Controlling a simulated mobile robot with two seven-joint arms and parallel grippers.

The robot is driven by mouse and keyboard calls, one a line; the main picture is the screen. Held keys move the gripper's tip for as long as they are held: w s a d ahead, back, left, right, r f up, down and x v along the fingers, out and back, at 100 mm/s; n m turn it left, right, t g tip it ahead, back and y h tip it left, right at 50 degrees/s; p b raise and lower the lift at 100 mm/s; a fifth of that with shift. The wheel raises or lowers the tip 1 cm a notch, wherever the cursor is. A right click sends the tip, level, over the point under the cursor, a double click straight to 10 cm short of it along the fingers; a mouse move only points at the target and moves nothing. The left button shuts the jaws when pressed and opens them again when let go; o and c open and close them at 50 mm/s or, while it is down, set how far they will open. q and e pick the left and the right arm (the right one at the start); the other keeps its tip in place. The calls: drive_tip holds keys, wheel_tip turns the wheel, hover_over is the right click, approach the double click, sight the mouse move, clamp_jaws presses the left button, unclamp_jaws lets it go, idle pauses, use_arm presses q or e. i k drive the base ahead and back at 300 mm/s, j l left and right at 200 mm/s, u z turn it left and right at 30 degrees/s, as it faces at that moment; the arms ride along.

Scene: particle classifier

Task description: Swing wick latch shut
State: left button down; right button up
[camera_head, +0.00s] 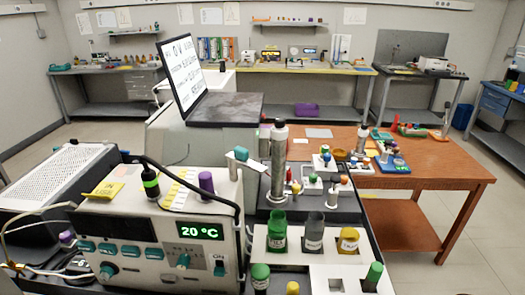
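No part in view is labelled as the wick latch, so I cannot tell for sure which one it is. A small teal and white lever-like part (238,157) stands up at the back right corner of the beige instrument (130,225). Whether it is open or closed I cannot tell. The instrument's green display (199,231) reads 20 °C. A grey metal cylinder (278,165) stands upright just right of the lever-like part. Neither my left nor my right gripper is in view.
A black cable arches over the instrument's top, beside a green-banded bottle (150,183) and a purple cap (206,182). A white rack (262,260) holds green, grey and yellow-labelled containers in front right. A laptop (210,105) stands behind. A wooden table (440,172) is at right.

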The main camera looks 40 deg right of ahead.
sight(240, 155)
drive_tip(key=z, duration=1)
drive_tip(key=k+l, duration=0.1)
drive_tip(key=l, duration=0.25)
drive_tip(key=k+l, duration=0.15)
drive_tip(key=l, duration=0.25)
drive_tip(key=k+l+z, duration=0.1)
drive_tip(key=l, duration=0.25)
drive_tip(key=k+l, duration=0.15)
drive_tip(key=l, duration=0.2)
drive_tip(key=k+l, duration=0.1)
drive_tip(key=l, duration=0.3)
drive_tip(key=z, duration=0.05)
